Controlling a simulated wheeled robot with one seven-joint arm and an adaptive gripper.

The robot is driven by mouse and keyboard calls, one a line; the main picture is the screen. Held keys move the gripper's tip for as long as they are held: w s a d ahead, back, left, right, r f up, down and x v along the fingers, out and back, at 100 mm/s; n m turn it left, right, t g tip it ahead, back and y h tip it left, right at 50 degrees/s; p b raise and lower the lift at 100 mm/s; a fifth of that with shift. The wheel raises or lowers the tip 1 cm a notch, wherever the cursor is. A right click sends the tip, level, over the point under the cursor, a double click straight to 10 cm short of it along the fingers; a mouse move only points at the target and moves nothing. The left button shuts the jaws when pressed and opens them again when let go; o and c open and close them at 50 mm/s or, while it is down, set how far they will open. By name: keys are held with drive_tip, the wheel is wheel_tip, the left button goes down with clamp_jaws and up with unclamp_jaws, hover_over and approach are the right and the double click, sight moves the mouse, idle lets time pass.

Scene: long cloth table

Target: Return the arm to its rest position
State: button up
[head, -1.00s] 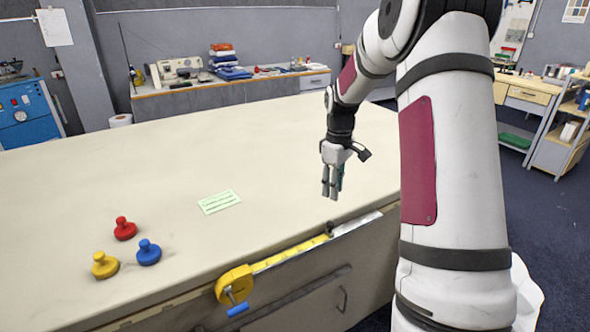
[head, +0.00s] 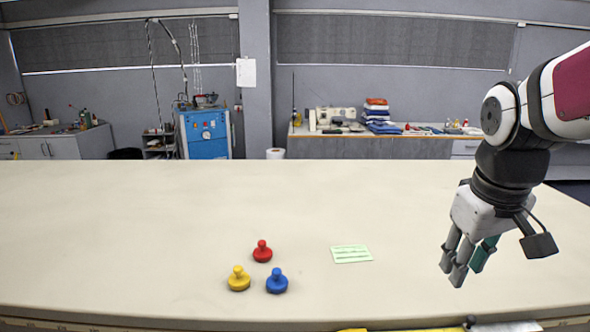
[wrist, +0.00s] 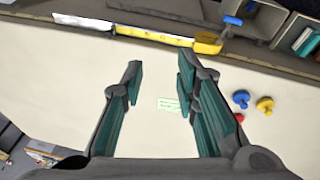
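My gripper (head: 468,262) hangs over the right part of the cloth table (head: 130,215), fingers pointing down. In the wrist view its fingers (wrist: 158,80) stand apart with nothing between them in their grasp. The table surface and a green card show beyond them. My arm reaches in from the right edge of the head view.
Red (head: 262,251), yellow (head: 238,279) and blue (head: 277,281) knobbed pieces stand together left of the green card (head: 351,254). A yellow tape measure (wrist: 207,42) lies along the table's near edge. The table's far half is clear.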

drive_tip(key=s+a+m+t, duration=0.1)
drive_tip(key=s+a, duration=0.2)
drive_tip(key=s, duration=0.3)
drive_tip(key=s+a+t+y, duration=0.1)
drive_tip(key=s+a, duration=0.2)
drive_tip(key=s, duration=0.4)
drive_tip(key=shift+a+f+m, duration=0.2)
drive_tip(key=shift+a+m, duration=0.15)
drive_tip(key=shift+m, duration=0.05)
